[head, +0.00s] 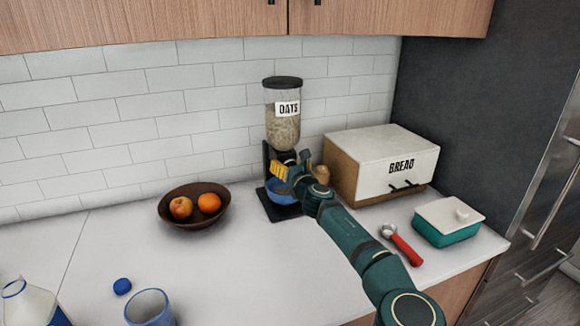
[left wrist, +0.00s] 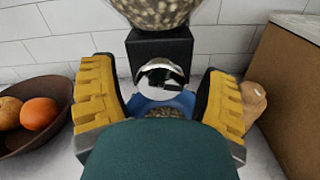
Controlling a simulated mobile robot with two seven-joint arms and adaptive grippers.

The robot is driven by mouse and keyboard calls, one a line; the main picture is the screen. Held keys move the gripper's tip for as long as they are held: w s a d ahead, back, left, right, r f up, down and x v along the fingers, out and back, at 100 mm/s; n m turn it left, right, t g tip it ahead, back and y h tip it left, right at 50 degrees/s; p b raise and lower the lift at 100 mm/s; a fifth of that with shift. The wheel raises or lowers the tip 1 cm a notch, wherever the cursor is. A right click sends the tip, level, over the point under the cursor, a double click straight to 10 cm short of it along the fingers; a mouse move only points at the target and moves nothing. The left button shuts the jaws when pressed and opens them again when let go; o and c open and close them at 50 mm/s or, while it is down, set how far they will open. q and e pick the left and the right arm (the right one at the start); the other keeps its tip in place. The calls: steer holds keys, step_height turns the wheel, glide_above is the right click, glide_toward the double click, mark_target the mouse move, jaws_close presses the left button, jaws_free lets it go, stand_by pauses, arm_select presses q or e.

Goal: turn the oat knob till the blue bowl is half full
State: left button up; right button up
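The oat dispenser (head: 283,125), a clear jar marked OATS with a dark lid, stands on a black base against the tiled wall. The blue bowl (head: 283,196) sits under it; in the left wrist view the blue bowl (left wrist: 183,100) shows some oats inside, level partly hidden. A shiny silver part (left wrist: 160,78), knob or spout, I cannot tell which, is at the dispenser's front. My left gripper (head: 291,170) is in front of the dispenser. Its yellow fingers (left wrist: 160,95) are wide apart, either side of the silver part, with no contact visible. My right gripper is not in view.
A rounded tan wooden object (head: 322,176) stands right of the dispenser, near the bread box (head: 385,160). A brown fruit bowl (head: 193,220) is left. A red-handled tool (head: 405,248) and teal dish (head: 447,225) lie right. The middle counter is clear.

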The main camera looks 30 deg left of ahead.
arm_select(q)
steer(key=v, duration=1.2)
stand_by(0.3)
